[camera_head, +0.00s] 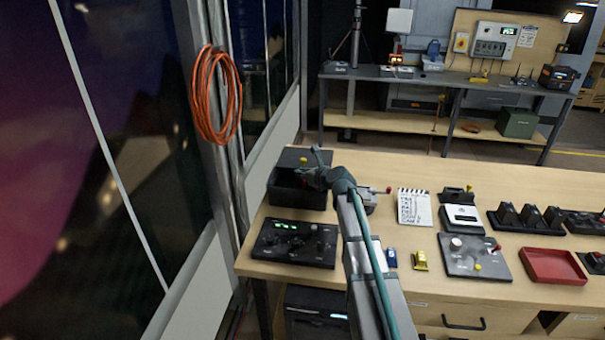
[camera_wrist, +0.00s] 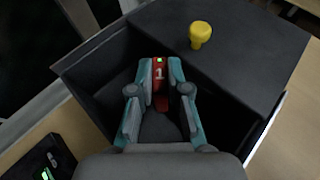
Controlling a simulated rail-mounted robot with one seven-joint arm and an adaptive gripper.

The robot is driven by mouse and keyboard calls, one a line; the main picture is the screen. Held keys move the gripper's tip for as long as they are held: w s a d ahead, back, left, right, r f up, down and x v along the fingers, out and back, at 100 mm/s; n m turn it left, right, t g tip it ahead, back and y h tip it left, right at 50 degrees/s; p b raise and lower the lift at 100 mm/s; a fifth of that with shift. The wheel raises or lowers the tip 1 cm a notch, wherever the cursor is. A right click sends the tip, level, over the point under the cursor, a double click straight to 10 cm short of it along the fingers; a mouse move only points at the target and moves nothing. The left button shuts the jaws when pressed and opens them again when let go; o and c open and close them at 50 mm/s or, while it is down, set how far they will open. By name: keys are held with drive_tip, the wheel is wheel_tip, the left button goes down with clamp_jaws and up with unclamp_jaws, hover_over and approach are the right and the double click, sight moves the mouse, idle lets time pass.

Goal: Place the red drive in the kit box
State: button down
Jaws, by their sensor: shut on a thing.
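The kit box (camera_head: 288,192) is a dark open box at the table's left end, by the window wall. In the wrist view its wall (camera_wrist: 85,88) and open inside show, with a black cover (camera_wrist: 225,58) bearing a yellow knob over its far right part. My gripper (camera_wrist: 160,80) is shut on the red drive (camera_wrist: 159,72), which has a white "1" and a small green light. The drive is over the open part of the box; its lower end is hidden, so its depth is unclear.
A black control panel (camera_head: 295,243) with green lights stands just in front of the box. Blue (camera_head: 391,257) and yellow (camera_head: 420,260) drives lie right of my arm. A clapperboard (camera_head: 414,207), a switch panel (camera_head: 473,256) and a red tray (camera_head: 553,266) stand further right.

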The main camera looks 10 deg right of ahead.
drive_tip(key=shift+f, duration=0.25)
drive_tip(key=shift+f, duration=0.35)
drive_tip(key=c, duration=1.1)
unclamp_jaws()
drive_tip(key=shift+s+f, duration=0.15)
drive_tip(key=shift+c, duration=0.2)
drive_tip(key=shift+r, duration=0.35)
drive_tip(key=b+v, duration=0.2)
drive_tip(key=v, duration=1)
drive_tip(key=shift+r, duration=0.3)
